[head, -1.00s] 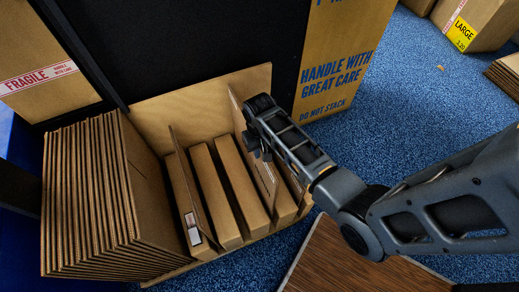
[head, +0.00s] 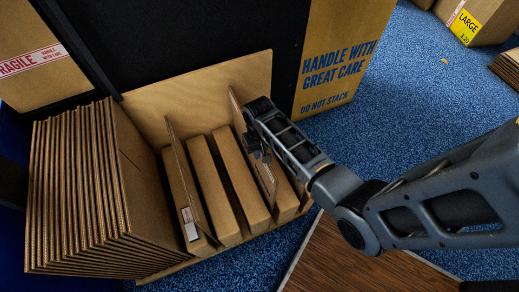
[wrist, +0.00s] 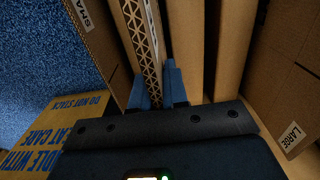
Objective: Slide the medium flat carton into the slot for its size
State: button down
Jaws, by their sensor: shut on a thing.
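My gripper (head: 257,148) is down at the right part of a plywood rack (head: 215,98). In the wrist view its blue fingers (wrist: 161,88) are shut on a flat carton (wrist: 143,38) with a pale corrugated edge. That carton stands upright between a panel marked SMALL (wrist: 92,28) and other upright cartons (wrist: 188,45). A panel marked LARGE (wrist: 292,90) stands further right. In the head view a thin upright panel (head: 236,108) beside the gripper may be the held carton or a divider; I cannot tell. The carton's lower end is hidden.
A thick stack of flat cartons (head: 75,185) stands left of the rack. A thin panel with a white label (head: 189,223) stands among the rack's cartons (head: 213,185). A large printed box (head: 340,60) is behind, right. Blue carpet (head: 420,95) is open at right.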

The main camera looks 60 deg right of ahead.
jog(key=shift+f+b, duration=2.75)
jog(key=shift+f, duration=1.45)
jog(key=c, duration=1.1)
grip_release()
jog(key=shift+o, duration=0.2)
notch_tip(320, 180, up, 8)
jog(key=p, duration=0.2)
send_over(259, 163)
jog(key=shift+w+d+f, duration=0.1)
jog(key=shift+w+d, duration=0.05)
jog(key=shift+d, duration=0.2)
